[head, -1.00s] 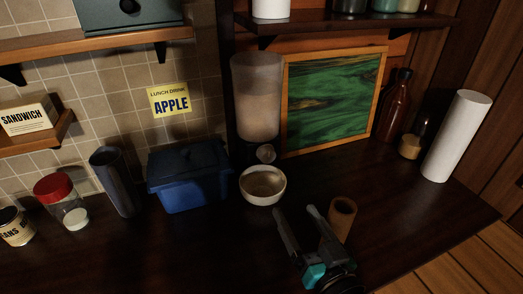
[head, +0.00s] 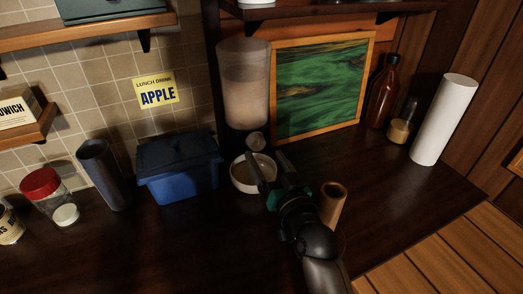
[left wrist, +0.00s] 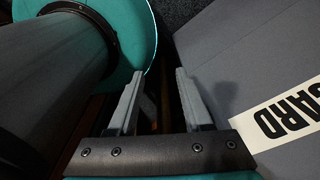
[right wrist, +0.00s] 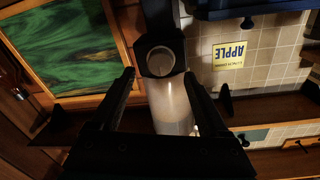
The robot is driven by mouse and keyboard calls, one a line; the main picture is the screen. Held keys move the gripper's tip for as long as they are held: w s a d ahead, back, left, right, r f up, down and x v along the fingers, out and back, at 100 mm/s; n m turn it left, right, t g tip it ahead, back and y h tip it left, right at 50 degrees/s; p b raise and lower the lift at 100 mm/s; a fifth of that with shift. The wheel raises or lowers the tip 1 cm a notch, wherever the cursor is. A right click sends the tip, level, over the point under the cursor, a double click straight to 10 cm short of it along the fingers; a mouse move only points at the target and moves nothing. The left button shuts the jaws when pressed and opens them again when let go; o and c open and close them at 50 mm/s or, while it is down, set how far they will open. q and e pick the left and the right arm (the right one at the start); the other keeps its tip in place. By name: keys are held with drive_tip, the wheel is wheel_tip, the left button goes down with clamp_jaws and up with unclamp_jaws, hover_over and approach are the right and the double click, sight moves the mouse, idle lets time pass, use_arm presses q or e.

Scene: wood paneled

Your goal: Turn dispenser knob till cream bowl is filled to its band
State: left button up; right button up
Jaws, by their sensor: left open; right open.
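The dispenser (head: 244,85) is a clear cylinder partly filled with pale, grainy contents, standing against the back wall. Its round grey knob (head: 256,141) is low on the front; it also shows in the right wrist view (right wrist: 161,61). The cream bowl (head: 239,184) sits on the counter below the knob, partly hidden by my right gripper; its fill level and band cannot be made out. My right gripper (head: 262,170) is open and empty, just in front of the knob, its fingers over the bowl. My left gripper (left wrist: 158,75) is open and empty, away from the dispenser.
A blue lidded bin (head: 180,170) stands left of the bowl, and a brown tube (head: 332,203) stands right of my right gripper. A green framed picture (head: 320,85) leans behind. A grey lettered surface (left wrist: 270,75) is beside my left gripper.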

sight(259, 146)
drive_tip(key=shift+x, duration=1.85)
clamp_jaws()
